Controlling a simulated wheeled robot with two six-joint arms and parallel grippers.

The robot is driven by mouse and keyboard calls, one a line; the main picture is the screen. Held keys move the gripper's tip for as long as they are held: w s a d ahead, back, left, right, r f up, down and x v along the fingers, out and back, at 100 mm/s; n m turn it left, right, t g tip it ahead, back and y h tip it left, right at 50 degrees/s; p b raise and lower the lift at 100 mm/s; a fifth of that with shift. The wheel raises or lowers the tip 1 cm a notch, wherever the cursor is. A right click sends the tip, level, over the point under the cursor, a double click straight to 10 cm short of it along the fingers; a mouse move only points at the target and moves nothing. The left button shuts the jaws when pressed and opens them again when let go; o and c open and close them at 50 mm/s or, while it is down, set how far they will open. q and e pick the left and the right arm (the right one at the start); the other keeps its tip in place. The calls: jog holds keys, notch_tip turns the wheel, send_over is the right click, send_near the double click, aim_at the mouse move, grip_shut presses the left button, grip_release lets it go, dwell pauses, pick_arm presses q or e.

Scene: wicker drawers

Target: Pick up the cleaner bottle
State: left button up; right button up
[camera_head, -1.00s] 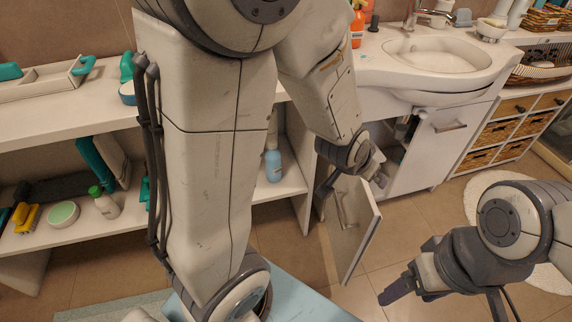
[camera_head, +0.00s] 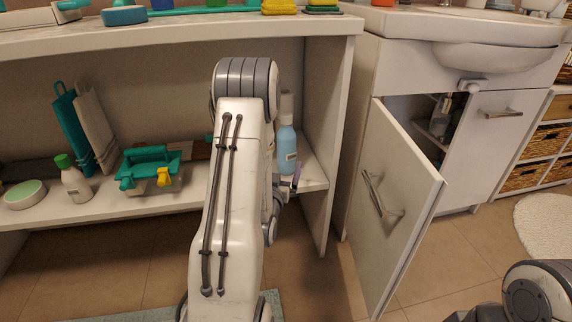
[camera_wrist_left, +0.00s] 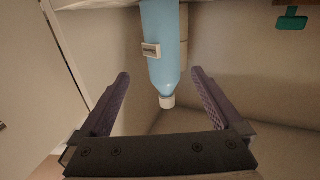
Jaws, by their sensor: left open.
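The cleaner bottle is a light-blue bottle (camera_head: 286,150) with a pale top, standing on the lower shelf near its right end in the head view. In the left wrist view the blue bottle (camera_wrist_left: 163,50) appears upside down, with its white cap toward my gripper. My left gripper (camera_head: 292,182) is partly hidden by my own arm in the head view, close in front of the bottle. In the wrist view its fingers (camera_wrist_left: 160,76) are spread wide and empty, with the bottle in line between their tips. My right gripper is out of frame.
The lower shelf (camera_head: 120,209) also holds a white bottle with green cap (camera_head: 73,180), a teal caddy (camera_head: 150,168) and a round tub (camera_head: 25,194). The shelf's side panel (camera_head: 318,130) stands right of the blue bottle. An open cabinet door (camera_head: 395,215) juts into the floor space further right.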

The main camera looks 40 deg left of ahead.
aim_at(285, 153)
pick_arm(q)
jog(key=b+x, duration=0.1)
jog(key=x, duration=0.1)
jog(key=b+x, duration=0.1)
jog(key=x, duration=0.2)
jog(key=shift+a+f+b, duration=0.1)
jog(key=shift+a+b, duration=0.25)
jog(key=shift+a, duration=0.05)
jog(key=b+x, duration=0.2)
jog(key=x, duration=0.2)
jog(key=shift+w+a+b, duration=0.1)
jog(key=shift+w+b, duration=0.1)
jog(key=shift+b, duration=0.15)
jog(key=shift+w+a, duration=0.15)
jog(key=shift+w, duration=0.1)
grip_shut()
